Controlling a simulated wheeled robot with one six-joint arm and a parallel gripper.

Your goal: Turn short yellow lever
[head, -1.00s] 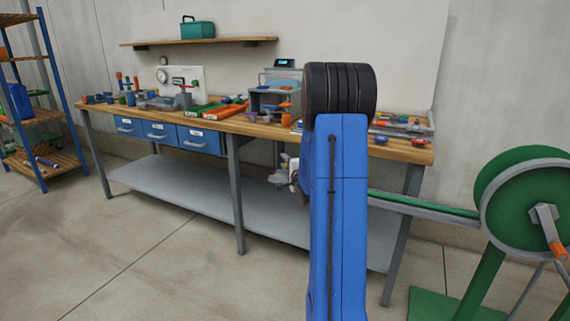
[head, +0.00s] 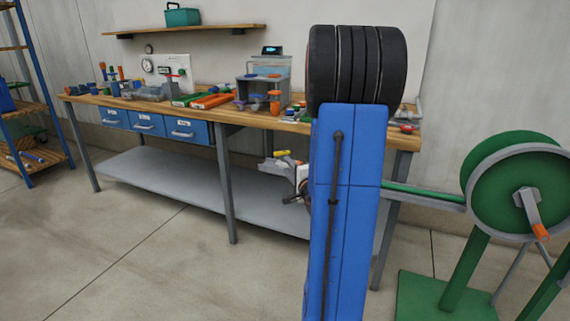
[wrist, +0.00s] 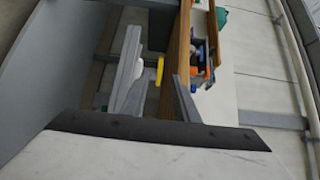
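A small yellow lever-like piece (head: 281,153) shows just in front of the workbench, below the height of its top. In the wrist view the yellow piece (wrist: 160,70) appears in the gap between my fingertips, with pale grey or white parts to its left. My gripper (wrist: 162,75) has its fingers apart, with room on both sides of the yellow piece. In the head view my gripper (head: 268,166) sits right beside and below the yellow piece, partly hidden by my blue arm. Whether they touch, and what the yellow piece is mounted on, I cannot tell.
The wooden workbench (head: 185,103) carries trays, gauges and coloured fittings, with blue drawers (head: 145,124) and a grey lower shelf (head: 175,185). A green reel stand (head: 490,185) with a crank stands at the right. The floor at front left is clear.

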